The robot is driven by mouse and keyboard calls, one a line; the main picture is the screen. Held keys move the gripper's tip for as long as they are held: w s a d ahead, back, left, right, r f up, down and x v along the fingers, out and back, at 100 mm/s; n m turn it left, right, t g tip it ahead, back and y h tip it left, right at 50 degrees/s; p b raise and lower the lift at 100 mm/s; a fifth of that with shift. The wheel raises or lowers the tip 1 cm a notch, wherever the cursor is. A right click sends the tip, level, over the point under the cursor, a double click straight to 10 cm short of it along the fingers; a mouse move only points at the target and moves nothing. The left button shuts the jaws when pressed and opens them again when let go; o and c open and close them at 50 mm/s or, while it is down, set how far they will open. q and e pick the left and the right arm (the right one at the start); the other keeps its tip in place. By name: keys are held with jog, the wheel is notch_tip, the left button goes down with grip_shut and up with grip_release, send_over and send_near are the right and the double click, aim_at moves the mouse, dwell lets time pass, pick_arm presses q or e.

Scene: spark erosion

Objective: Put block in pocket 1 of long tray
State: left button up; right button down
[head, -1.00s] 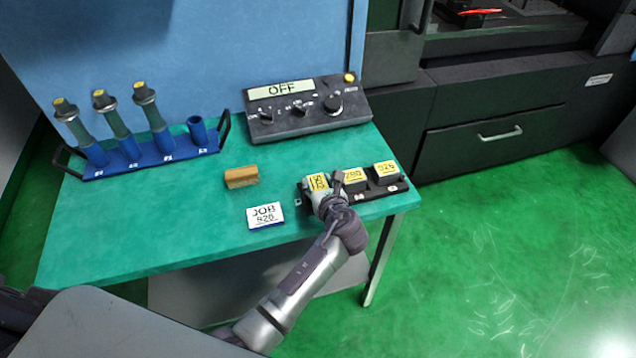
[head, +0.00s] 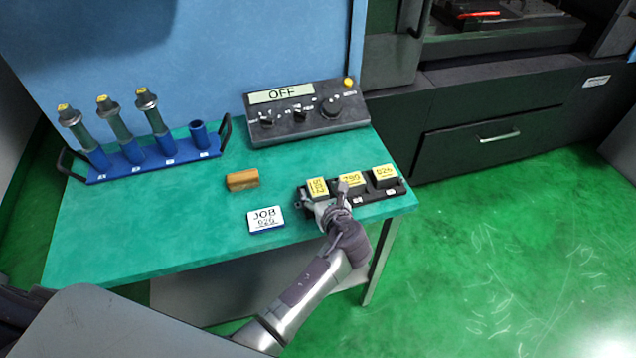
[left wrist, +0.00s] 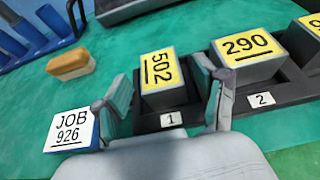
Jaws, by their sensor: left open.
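The long tray (head: 367,197) is black and lies at the right front of the green table. The block (left wrist: 168,99), grey with a yellow 502 label, sits in pocket 1 and also shows in the head view (head: 317,189). Its label is turned sideways compared with that of the 290 block (left wrist: 247,50) in pocket 2. My left gripper (head: 325,196) is open at the front of pocket 1. In the left wrist view its fingers (left wrist: 163,80) stand apart on both sides of the 502 block. My right gripper is not in view.
A third labelled block (head: 383,174) fills the tray's right end. A JOB 926 sign (head: 265,219) and a tan wooden-looking piece (head: 242,180) lie left of the tray. A control box (head: 305,115) and blue rack (head: 150,165) stand behind. Left front table is clear.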

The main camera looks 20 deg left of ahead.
pick_arm(q)
jog(key=p+v, duration=0.5)
jog(key=v, duration=0.4)
jog(key=shift+d+r, duration=0.15)
jog(key=shift+s, duration=0.15)
jog(key=s+a+f+n+g+h, duration=0.1)
jog(key=s+f+n+g+h, duration=0.15)
jog(key=s+f, duration=0.55)
jog(key=s+a+f+n+g+h, duration=0.15)
jog(key=s+f+n, duration=0.3)
jog(key=f, duration=0.75)
jog(key=s+a+f+n+g+h, duration=0.1)
jog(key=s+a+f+n+g, duration=0.15)
jog(key=s+f, duration=0.55)
jog(key=s+a+f+n+g, duration=0.1)
jog(key=s+a+f+n, duration=0.1)
jog(key=s+f+n, duration=0.2)
jog(key=s+a+f+n+g+h, duration=0.1)
jog(key=s+a+f+n, duration=0.2)
jog(key=s+n, duration=0.4)
jog(key=s+a+f+n+g+h, duration=0.1)
jog(key=s+f+n, duration=0.3)
jog(key=s, duration=0.6)
jog(key=shift+s+a+f+n+g, duration=0.2)
jog(key=shift+a+f+n+g, duration=0.15)
jog(key=shift+a+n, duration=0.65)
